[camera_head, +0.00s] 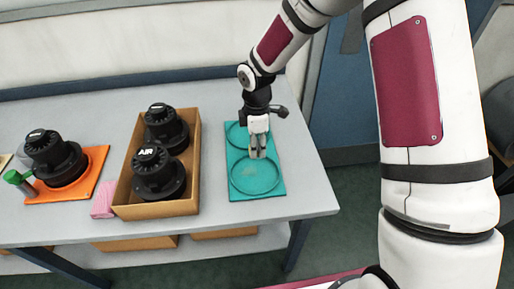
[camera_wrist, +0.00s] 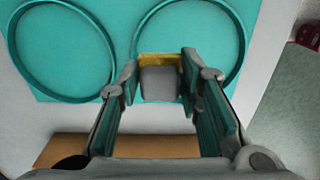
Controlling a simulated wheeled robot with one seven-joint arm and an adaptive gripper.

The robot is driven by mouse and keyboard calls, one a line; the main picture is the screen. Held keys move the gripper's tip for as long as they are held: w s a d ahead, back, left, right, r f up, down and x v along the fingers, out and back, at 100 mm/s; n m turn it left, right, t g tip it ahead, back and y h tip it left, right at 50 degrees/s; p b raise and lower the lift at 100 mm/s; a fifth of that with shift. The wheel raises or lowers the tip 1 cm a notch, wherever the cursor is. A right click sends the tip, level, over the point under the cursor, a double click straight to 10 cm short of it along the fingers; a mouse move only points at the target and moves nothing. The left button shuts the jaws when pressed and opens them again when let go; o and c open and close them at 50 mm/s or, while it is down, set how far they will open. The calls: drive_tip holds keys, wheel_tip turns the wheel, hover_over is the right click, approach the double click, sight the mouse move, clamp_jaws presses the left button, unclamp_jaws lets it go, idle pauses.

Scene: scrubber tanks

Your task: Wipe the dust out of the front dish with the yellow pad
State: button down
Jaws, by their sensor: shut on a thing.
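A teal board (camera_head: 275,187) on the table carries two round, rimmed dishes. The front dish (camera_head: 255,188) is nearer the table's front edge, and the back dish (camera_head: 233,135) is partly behind my gripper. My gripper (camera_head: 257,154) points down at the back part of the front dish. In the wrist view my gripper (camera_wrist: 160,85) is shut on the grey block of the yellow pad (camera_wrist: 160,59), which shows at the front dish's rim (camera_wrist: 240,50). I cannot tell whether the pad touches the dish. I cannot make out dust.
A cardboard box (camera_head: 197,165) with two black round units (camera_head: 158,175) stands left of the board. Further left are a pink cloth or sponge (camera_head: 104,201), an orange board (camera_head: 92,178) with another black unit, and a green-capped bottle (camera_head: 14,178). The table (camera_head: 300,190) is bare right of the teal board.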

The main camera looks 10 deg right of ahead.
drive_tip(key=shift+r, duration=0.1)
drive_tip(key=shift+r+p, duration=0.5)
drive_tip(key=shift+r, duration=0.95)
